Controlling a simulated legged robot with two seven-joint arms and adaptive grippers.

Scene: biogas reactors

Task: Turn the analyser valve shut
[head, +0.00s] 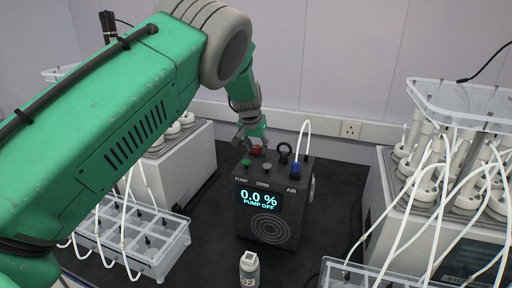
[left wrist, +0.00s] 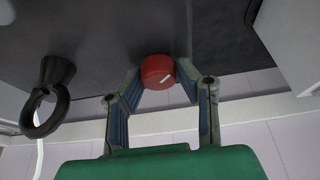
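The analyser (head: 268,205) is a dark box on the black bench, its display reading "0.0 %" and "PUMP OFF". Its valve is a red round knob (left wrist: 158,72) with a white mark on its face; in the head view the knob (head: 256,150) shows only partly at the top back, below my gripper. My left gripper (head: 252,138) reaches down to it from above. In the left wrist view the fingertips (left wrist: 159,70) are on either side of the red knob, closed in against it. My right gripper is not in view.
A black ring (head: 285,153) stands beside the knob on the analyser's top, with a blue fitting (head: 295,169) and white tube to its right. A small bottle (head: 249,268) stands in front. Reactor units with tubes flank both sides.

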